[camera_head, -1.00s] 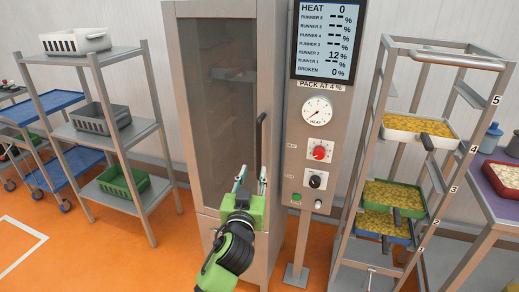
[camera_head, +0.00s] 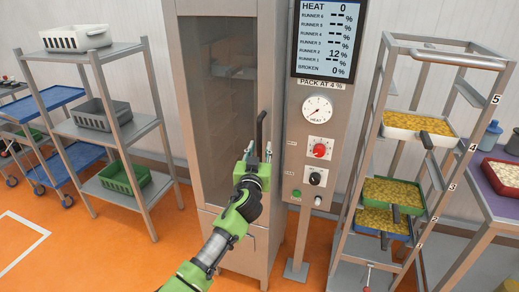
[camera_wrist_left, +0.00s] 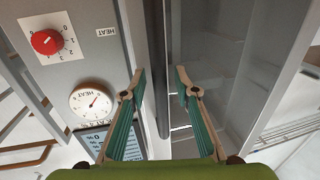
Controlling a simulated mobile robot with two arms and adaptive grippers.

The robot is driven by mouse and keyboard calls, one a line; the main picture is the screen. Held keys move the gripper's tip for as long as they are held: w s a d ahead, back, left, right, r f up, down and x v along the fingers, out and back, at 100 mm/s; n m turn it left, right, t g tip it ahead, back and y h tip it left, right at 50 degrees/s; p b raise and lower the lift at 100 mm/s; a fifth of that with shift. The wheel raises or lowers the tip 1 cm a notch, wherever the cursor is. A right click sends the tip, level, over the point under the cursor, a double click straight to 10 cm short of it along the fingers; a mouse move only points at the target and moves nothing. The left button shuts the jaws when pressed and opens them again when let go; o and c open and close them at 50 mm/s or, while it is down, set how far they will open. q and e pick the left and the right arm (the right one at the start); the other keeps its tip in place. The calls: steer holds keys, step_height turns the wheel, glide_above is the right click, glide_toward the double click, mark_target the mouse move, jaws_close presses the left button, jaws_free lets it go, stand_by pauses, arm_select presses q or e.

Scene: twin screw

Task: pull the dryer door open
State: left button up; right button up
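The dryer door (camera_head: 218,120) is a tall glass panel in a grey metal frame, and it looks shut. Its dark vertical handle (camera_head: 260,128) is on the door's right side. My left gripper (camera_head: 258,153) is at the handle's lower part in the head view. In the left wrist view its fingers (camera_wrist_left: 159,74) are spread, with the dark handle bar (camera_wrist_left: 158,50) showing between them and gaps on both sides. Contact with the bar does not show. The gripper hides the handle's lower end in the head view. My right gripper is not in view.
A control panel (camera_head: 313,150) with screen, gauge and knobs stands just right of the door. A rack with food trays (camera_head: 418,130) is farther right. A shelf with bins (camera_head: 122,178) and a blue cart (camera_head: 72,160) stand left. Orange floor (camera_head: 90,250) is clear at front left.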

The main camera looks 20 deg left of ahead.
arm_select(q)
jaws_close()
steer(key=shift+s, duration=0.15)
